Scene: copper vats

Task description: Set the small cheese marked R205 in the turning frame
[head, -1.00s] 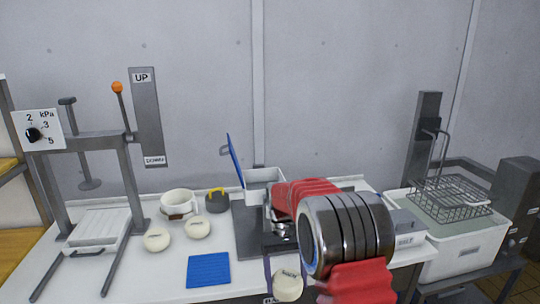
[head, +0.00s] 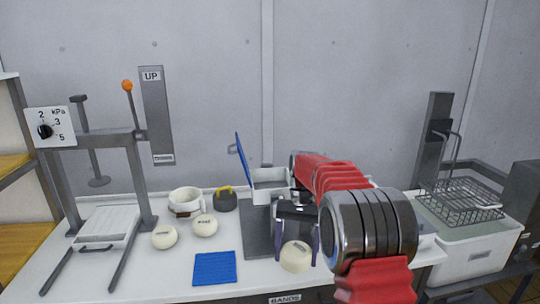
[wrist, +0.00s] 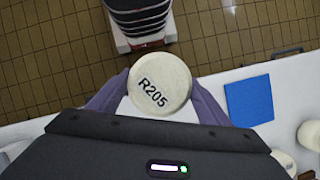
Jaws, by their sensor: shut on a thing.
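The small cheese R205 (head: 295,261) is a pale round disc held between the two purple fingers of my gripper (head: 297,255). In the wrist view the cheese (wrist: 160,84) shows its face with "R205" in dark print, and the fingers flank it. My gripper is shut on it near the table's front edge. Behind it stands a white box-like tray (head: 270,194) with a raised blue panel (head: 243,160) on a grey base (head: 257,238). This may be the turning frame, but I cannot be sure. My arm and gripper hide part of it.
Two other pale cheeses (head: 164,237) (head: 205,226) lie left on the white table. A blue mat (head: 214,268) lies at the front. A white mould (head: 186,201) and a dark weight with a yellow handle (head: 225,199) stand behind. A press is left; a basket (head: 460,200) over a vat is right.

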